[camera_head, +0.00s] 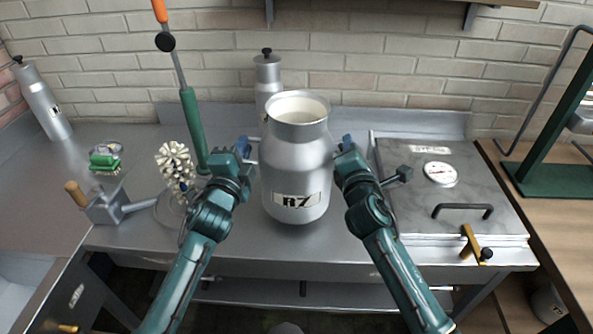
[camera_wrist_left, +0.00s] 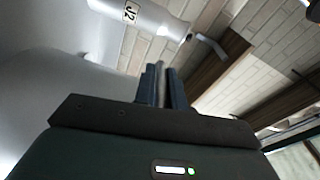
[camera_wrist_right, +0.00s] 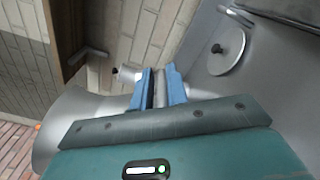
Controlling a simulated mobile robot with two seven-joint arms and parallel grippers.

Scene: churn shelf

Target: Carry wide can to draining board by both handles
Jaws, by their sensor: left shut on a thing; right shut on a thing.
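The wide can (camera_head: 296,165) is a silver metal churn with an open top and an "R7" label, upright at the middle of the steel counter. My left gripper (camera_head: 244,149) is shut on its left handle, and my right gripper (camera_head: 347,144) on its right handle. A grey handle bar shows between the blue fingers of the left gripper (camera_wrist_left: 160,86) and of the right gripper (camera_wrist_right: 160,88). The can's body shows left in the right wrist view (camera_wrist_right: 72,115). I cannot tell whether its base touches the counter. I cannot clearly pick out the draining board.
A capped can (camera_head: 267,75) stands behind. A tall can (camera_head: 44,103) leans in view at far left.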

